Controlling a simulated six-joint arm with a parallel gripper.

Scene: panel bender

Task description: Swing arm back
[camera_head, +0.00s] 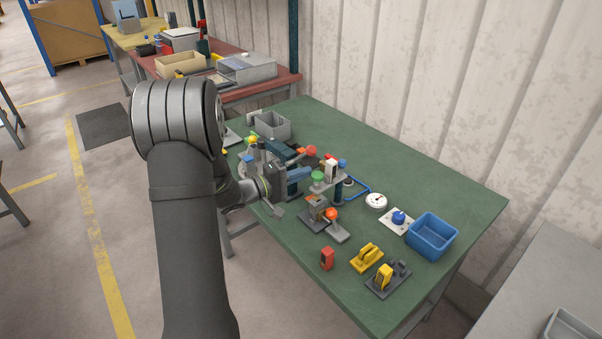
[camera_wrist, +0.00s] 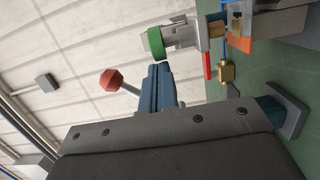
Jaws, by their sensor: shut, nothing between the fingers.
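My gripper (camera_head: 303,173) has blue fingers, shut with nothing between them, over the middle of the green bench. In the wrist view the shut fingers (camera_wrist: 162,84) point up the picture. A red knob (camera_wrist: 110,80) on a pale rod shows left of the fingers; a red knob (camera_head: 311,150) also stands behind the gripper in the head view. A green-capped fixture (camera_head: 317,176) stands close to the fingertips; its green cap (camera_wrist: 155,42) lies just beyond them in the wrist view. I cannot tell which part is the swing arm. My gripper and arm partly hide the devices behind.
The green bench (camera_head: 430,180) is crowded around the gripper. An orange-red knob (camera_head: 331,214) stands in front. A round gauge (camera_head: 376,201), a blue knob (camera_head: 398,217) and a blue bin (camera_head: 432,236) lie to the right. A grey bin (camera_head: 270,126) stands behind. The bench's back right is clear.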

